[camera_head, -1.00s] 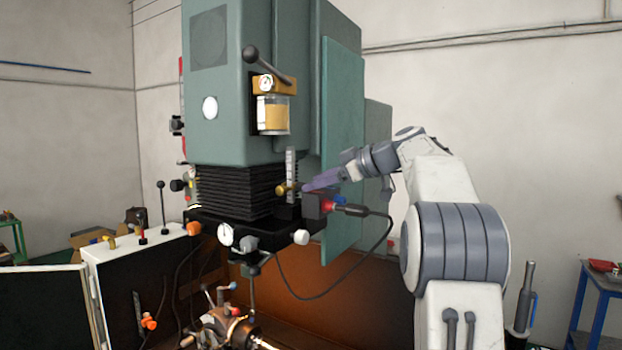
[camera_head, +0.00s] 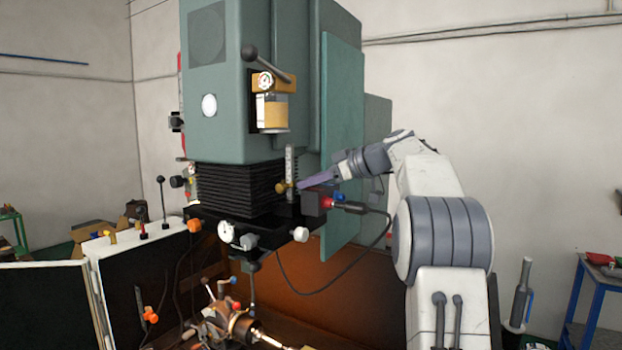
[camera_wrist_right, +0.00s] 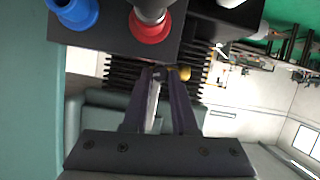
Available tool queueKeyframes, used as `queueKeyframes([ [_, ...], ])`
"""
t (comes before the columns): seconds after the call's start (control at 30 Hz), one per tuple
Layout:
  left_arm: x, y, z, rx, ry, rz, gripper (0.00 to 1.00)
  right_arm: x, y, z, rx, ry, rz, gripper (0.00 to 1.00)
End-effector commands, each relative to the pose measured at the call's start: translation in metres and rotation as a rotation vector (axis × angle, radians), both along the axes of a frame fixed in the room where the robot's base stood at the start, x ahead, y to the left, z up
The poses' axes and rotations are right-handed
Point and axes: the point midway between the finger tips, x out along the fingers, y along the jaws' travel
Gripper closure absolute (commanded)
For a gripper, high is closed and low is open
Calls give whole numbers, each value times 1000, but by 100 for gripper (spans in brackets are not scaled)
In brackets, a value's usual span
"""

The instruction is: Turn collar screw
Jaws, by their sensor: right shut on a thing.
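The small brass collar screw (camera_head: 281,187) sits at the foot of an upright graduated rod (camera_head: 290,165), in front of the black bellows of the green machine. In the right wrist view its rounded brass end (camera_wrist_right: 184,73) shows just beyond the fingertips. My right gripper (camera_head: 300,187) reaches in from the right with purple-grey fingers. In the right wrist view its fingers (camera_wrist_right: 163,77) converge and are shut on the screw, partly hiding it. My left gripper is not in view.
A black block with a red and a blue connector (camera_head: 330,197) lies just below my right gripper, with a cable hanging from it. A dial gauge (camera_head: 226,231) and white knob (camera_head: 300,234) are lower. The indexing chuck (camera_head: 240,326) stands at the bottom. A green panel (camera_head: 342,130) rises behind.

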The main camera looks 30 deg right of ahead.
Motion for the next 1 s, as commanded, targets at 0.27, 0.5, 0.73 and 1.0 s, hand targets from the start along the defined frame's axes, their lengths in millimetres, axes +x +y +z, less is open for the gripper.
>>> queueKeyframes([
  [0.27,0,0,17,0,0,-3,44,1,-3,2,190,112,0,100],
  [0.5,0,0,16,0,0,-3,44,1,-2,1,192,113,0,100],
  [0.73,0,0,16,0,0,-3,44,1,-2,0,191,112,1,44],
  [1.0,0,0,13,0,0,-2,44,-3,-6,1,189,111,-1,44],
])
